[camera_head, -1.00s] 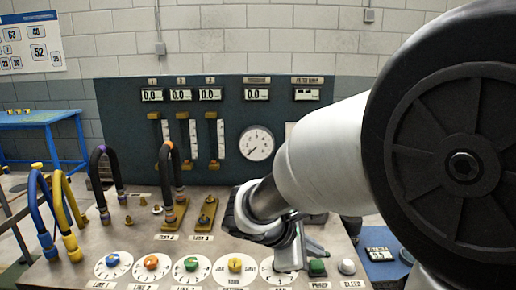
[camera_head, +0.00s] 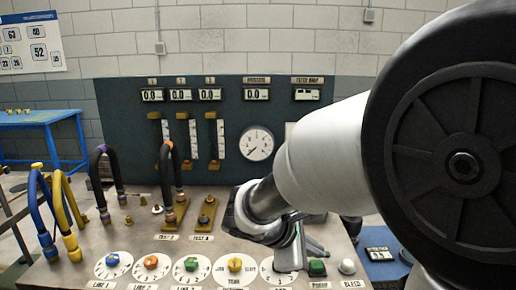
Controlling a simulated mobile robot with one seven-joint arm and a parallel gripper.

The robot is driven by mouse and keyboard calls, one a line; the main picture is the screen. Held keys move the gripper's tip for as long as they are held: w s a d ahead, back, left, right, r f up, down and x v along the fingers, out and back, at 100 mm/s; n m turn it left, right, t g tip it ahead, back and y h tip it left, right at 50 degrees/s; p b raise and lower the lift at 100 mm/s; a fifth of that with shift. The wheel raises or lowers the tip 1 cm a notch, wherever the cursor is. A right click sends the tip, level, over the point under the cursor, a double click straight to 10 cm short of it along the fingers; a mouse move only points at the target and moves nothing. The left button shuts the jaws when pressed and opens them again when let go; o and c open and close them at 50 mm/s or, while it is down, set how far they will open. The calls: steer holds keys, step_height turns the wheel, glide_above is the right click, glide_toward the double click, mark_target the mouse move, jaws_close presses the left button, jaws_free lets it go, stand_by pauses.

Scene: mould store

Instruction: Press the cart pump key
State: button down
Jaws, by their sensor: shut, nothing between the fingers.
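A green key (camera_head: 317,268) sits at the front right of the grey bench top. A small label (camera_head: 320,285) in front of it seems to read PUMP. A round white knob (camera_head: 347,266), labelled BLEED, stands just right of it. My gripper (camera_head: 318,251) is shut and empty, reaching down over the bench from the upper right. Its fingertips are close behind the green key; I cannot tell whether they touch it. A blue unit (camera_head: 381,268) with a small display stands beyond the bench's right edge, partly hidden by my arm. I cannot tell whether it carries a key.
Several white dials with coloured knobs, such as the yellow one (camera_head: 235,264), line the bench front. Bent hoses (camera_head: 110,180) stand at the left. A dark panel (camera_head: 120,110) with displays and a round gauge (camera_head: 256,144) rises behind. A blue table (camera_head: 40,117) is far left.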

mark_target(313, 266)
stand_by(0.3)
steer(key=shift+f+b, duration=0.35)
steer(key=shift+f, duration=0.1)
steer(key=shift+f+b, duration=0.35)
steer(key=shift+f, duration=0.1)
stand_by(0.6)
steer(key=shift+r+p, duration=0.8)
steer(key=shift+r, duration=0.1)
step_height(313, 266, up, 6)
steer(key=p, duration=0.5)
